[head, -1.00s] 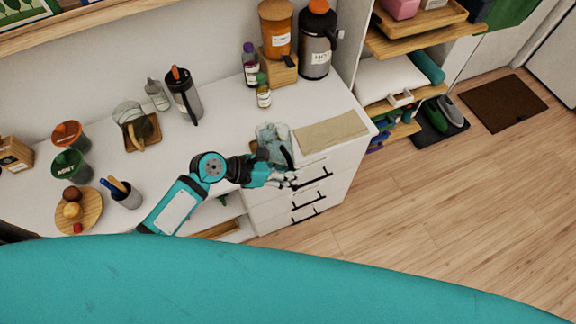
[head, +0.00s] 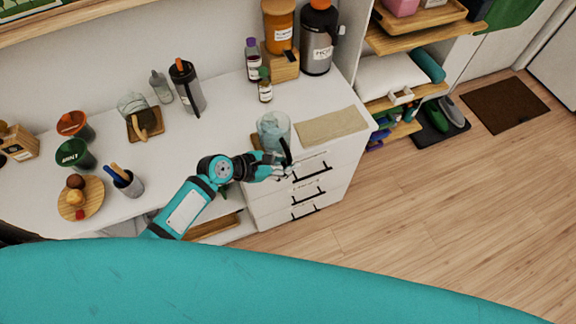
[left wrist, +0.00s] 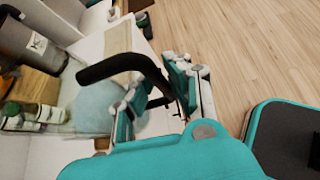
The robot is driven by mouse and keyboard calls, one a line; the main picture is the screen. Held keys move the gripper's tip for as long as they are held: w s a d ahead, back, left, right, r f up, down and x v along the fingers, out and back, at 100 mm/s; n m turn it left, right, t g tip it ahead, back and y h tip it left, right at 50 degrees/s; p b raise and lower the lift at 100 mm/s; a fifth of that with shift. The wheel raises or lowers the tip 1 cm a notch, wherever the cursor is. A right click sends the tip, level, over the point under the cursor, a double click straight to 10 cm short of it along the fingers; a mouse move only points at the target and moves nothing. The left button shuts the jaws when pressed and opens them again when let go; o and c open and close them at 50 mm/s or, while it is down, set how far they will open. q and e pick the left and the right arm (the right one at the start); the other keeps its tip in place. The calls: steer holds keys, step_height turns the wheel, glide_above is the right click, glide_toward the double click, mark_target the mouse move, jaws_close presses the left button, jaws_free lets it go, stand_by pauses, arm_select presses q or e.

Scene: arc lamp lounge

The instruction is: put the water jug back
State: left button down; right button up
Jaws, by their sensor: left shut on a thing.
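The water jug (head: 273,129) is a clear, bluish vessel with a black handle, near the counter's front edge in the head view. My left gripper (head: 284,173) is at its front side, shut on the black handle. In the left wrist view the black handle (left wrist: 112,66) runs between the fingers (left wrist: 158,88), and the jug's pale blue body (left wrist: 92,104) is beyond them. A wooden coaster (head: 257,158) shows partly beside the jug's base; I cannot tell whether the jug touches it. My right gripper is not in view.
A beige mat (head: 331,126) lies right of the jug. Small bottles (head: 264,88) and a grey HOT flask (head: 318,42) stand behind. A dark press pot (head: 187,88) and a glass pitcher (head: 134,106) stand left. Counter space left of the jug is clear.

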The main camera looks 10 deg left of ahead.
arm_select(q)
step_height(320, 180, up, 2)
steer(key=shift+w, duration=0.15)
steer(key=shift+r, duration=0.4)
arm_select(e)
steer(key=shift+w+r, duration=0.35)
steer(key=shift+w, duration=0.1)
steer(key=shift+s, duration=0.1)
